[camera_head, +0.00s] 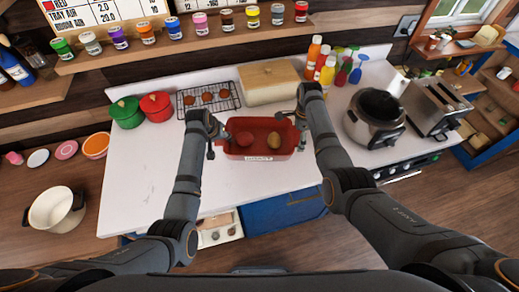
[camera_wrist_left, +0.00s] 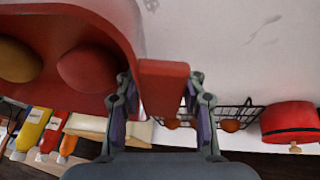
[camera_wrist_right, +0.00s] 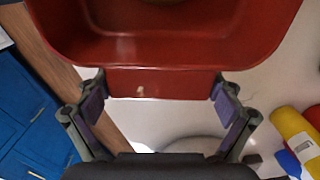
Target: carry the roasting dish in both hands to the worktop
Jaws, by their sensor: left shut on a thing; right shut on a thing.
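The red roasting dish (camera_head: 262,152) is at the front edge of the white worktop (camera_head: 140,170), between my two grippers. A reddish round item (camera_head: 244,139) and a yellowish-brown one (camera_head: 273,141) lie in it. My left gripper (camera_head: 211,146) is shut on the dish's left handle, which shows between its fingers in the left wrist view (camera_wrist_left: 163,88). My right gripper (camera_head: 301,133) is shut on the right handle, seen between its fingers in the right wrist view (camera_wrist_right: 160,84). The dish looks about level. I cannot tell whether its base touches the worktop.
Behind the dish are a wire rack (camera_head: 209,98) with round brown items and a bread box (camera_head: 270,82). Green (camera_head: 126,112) and red (camera_head: 156,105) pots stand left. Bottles (camera_head: 314,57), a cooker (camera_head: 374,117) and a toaster (camera_head: 435,105) stand right. The worktop's left front is clear.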

